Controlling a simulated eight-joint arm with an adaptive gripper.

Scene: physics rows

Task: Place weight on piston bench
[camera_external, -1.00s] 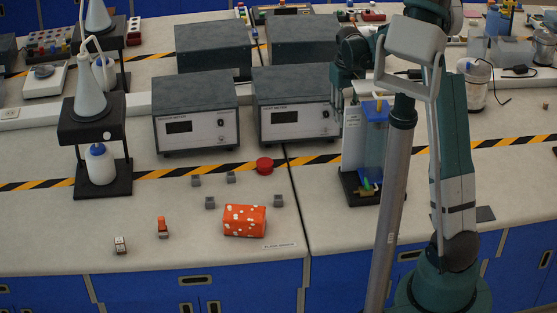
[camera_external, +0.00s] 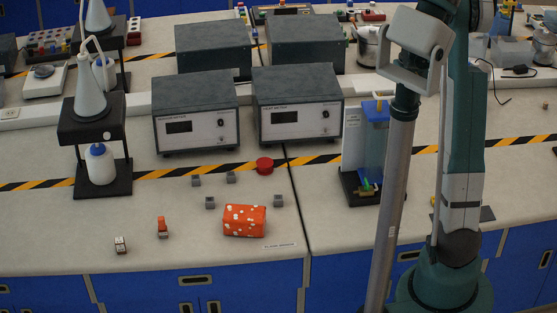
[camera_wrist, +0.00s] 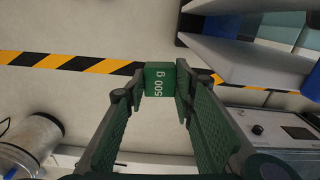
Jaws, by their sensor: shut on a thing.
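In the wrist view, my gripper (camera_wrist: 157,94) is shut on a green block-shaped weight (camera_wrist: 159,79) marked "500 g". It holds the weight between its fingertips, above the pale bench top. In the external view the gripper and the weight do not show. The apparatus with a clear upright column, blue upper part and dark base (camera_external: 370,150) stands on the bench left of my arm; it may be the piston bench. In the wrist view, a pale plate-like structure (camera_wrist: 240,62) with clear panels shows at upper right; I cannot tell if it is the same apparatus.
Two grey meters (camera_external: 298,105) stand at the bench's middle. A metal pot (camera_wrist: 27,140) shows in the wrist view. A striped tape (camera_wrist: 70,64) crosses the bench.

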